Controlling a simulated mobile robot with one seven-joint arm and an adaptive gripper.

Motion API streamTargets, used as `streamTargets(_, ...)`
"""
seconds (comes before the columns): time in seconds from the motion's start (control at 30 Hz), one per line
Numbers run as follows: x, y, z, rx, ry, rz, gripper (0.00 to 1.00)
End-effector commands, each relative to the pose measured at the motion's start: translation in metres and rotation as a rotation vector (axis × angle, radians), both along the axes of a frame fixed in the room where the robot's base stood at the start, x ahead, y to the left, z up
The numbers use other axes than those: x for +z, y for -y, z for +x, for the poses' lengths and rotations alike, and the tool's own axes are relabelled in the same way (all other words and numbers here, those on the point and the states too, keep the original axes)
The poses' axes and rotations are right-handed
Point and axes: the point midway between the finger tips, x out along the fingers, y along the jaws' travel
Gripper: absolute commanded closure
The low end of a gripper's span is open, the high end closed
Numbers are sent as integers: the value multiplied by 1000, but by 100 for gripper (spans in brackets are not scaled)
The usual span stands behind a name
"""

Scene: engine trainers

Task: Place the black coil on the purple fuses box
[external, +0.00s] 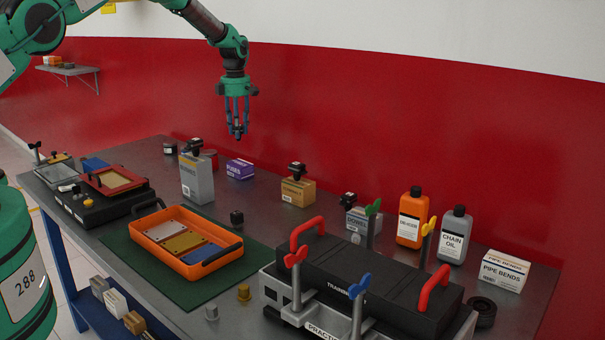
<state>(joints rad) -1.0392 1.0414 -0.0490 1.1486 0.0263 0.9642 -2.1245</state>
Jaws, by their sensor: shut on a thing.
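The purple fuses box (240,169) stands near the back of the table, by the red wall, and no coil shows on its top. My gripper (238,128) is in the air above and slightly left of it, pointing down. It is shut on a small dark thing at its fingertips, which looks like a black coil (238,132); the fingers hide much of it. Other black coil-like pieces sit on the grey box (195,146), on the tan box (297,170) and on the dowel box (348,198).
The grey box (197,180) stands tall just left of the fuses box; the tan box (298,192) is to its right. An orange tray (186,262) lies on a green mat in front. Bottles and a black trainer (360,290) are at the right.

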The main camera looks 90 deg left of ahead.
Motion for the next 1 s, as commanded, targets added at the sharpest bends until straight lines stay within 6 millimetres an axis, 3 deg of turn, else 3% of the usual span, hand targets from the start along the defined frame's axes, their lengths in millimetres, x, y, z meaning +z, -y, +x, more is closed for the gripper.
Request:
streamTargets(0.3, -39, 0, 0, 0, 0, -1, 98)
streamTargets(0.73, -45, 0, 0, 0, 0, -1, 98)
streamTargets(1.0, -71, 0, 0, 0, -1, -1, 98)
